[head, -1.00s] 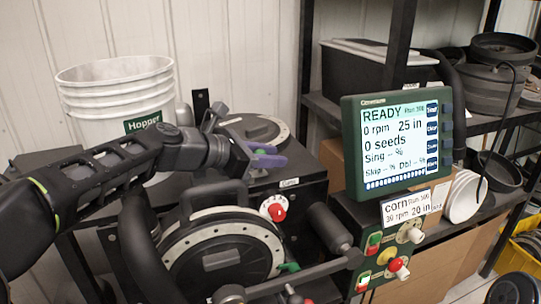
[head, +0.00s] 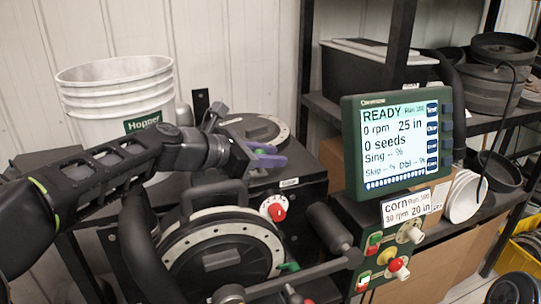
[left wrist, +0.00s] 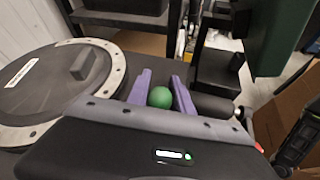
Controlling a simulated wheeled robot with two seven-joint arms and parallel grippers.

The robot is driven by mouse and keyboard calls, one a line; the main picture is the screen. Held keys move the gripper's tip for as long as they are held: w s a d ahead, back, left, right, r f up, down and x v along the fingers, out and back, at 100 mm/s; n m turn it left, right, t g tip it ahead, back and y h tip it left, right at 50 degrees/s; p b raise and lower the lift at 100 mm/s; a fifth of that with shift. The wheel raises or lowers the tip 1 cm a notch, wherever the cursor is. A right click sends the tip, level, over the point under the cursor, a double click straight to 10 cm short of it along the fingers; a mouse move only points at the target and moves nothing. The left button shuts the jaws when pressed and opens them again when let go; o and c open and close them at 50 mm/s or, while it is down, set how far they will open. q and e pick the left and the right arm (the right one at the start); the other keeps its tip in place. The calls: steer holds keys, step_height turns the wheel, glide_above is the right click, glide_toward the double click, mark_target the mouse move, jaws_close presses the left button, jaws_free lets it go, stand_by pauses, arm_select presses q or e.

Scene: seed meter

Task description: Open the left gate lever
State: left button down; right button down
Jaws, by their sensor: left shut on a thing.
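My left gripper (head: 268,158), with purple fingers, is over the rear seed meter unit, beside its round disc cover (head: 256,130). In the left wrist view the gripper (left wrist: 160,92) has its two fingers on either side of a round green knob (left wrist: 160,97), which I take to be the left gate lever's knob. The gripper is shut on this knob. A second green lever (head: 289,266) is at the front disc. My right gripper is not in view.
The front disc housing (head: 220,250) with its black handle is below my left arm. A white hopper bucket (head: 115,88) stands behind the arm. The monitor (head: 398,140) reads READY, 0 rpm, 0 seeds.

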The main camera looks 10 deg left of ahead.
arm_select(q)
steer(key=shift+w+d+r+p, duration=0.2)
steer(key=shift+w+d+p, duration=0.1)
steer(key=shift+d+p, duration=0.3)
steer(key=shift+w+d+r+p, duration=0.15)
steer(key=shift+w+d+p, duration=0.1)
steer(key=shift+d+p, duration=0.3)
steer(key=shift+p+x, duration=0.3)
steer(key=shift+x, duration=0.7)
steer(key=shift+s, duration=0.15)
steer(key=c, duration=1.6)
jaws_free()
steer(key=shift+a, duration=0.1)
steer(key=o, duration=0.5)
steer(key=shift+c, duration=0.2)
